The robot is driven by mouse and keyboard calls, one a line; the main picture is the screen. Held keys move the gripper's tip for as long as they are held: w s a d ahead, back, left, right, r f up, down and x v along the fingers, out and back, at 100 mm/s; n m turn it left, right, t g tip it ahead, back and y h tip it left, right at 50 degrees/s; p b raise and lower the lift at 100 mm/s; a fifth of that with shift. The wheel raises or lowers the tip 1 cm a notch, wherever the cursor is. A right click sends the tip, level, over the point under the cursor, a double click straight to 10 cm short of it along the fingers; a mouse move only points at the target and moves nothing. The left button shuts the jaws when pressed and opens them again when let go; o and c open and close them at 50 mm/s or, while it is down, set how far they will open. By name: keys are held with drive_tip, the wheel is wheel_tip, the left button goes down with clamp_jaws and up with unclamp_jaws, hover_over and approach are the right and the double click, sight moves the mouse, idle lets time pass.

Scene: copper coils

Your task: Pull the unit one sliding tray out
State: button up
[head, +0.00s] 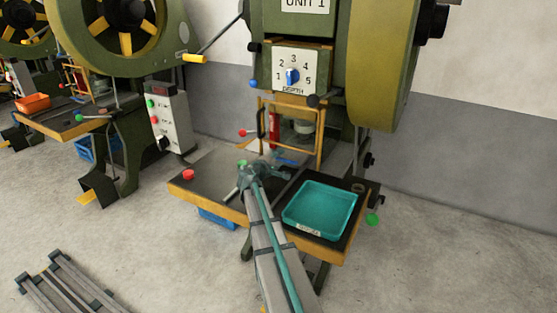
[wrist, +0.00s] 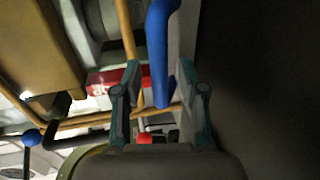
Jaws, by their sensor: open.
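The press marked UNIT 1 (head: 305,5) stands in the middle of the head view, with a yellow-framed opening above its work table (head: 213,177). A small blue part (head: 289,162) shows low in that opening; I cannot tell whether it belongs to the sliding tray, whose body I cannot make out. My gripper (head: 248,173) is over the table in front of the opening. In the wrist view my gripper (wrist: 162,88) is open, and a blue bar (wrist: 161,40) lies between or just beyond its teal fingers. I cannot tell whether they touch.
A teal bin (head: 325,208) sits on the table's right side, close to my arm. A red button (head: 188,175) is on the left. A control box (head: 168,118) and another press stand left. A red part (wrist: 108,80) shows behind the fingers. Floor at right is clear.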

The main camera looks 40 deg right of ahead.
drive_tip(key=shift+d, duration=0.1)
clamp_jaws()
idle(0.5)
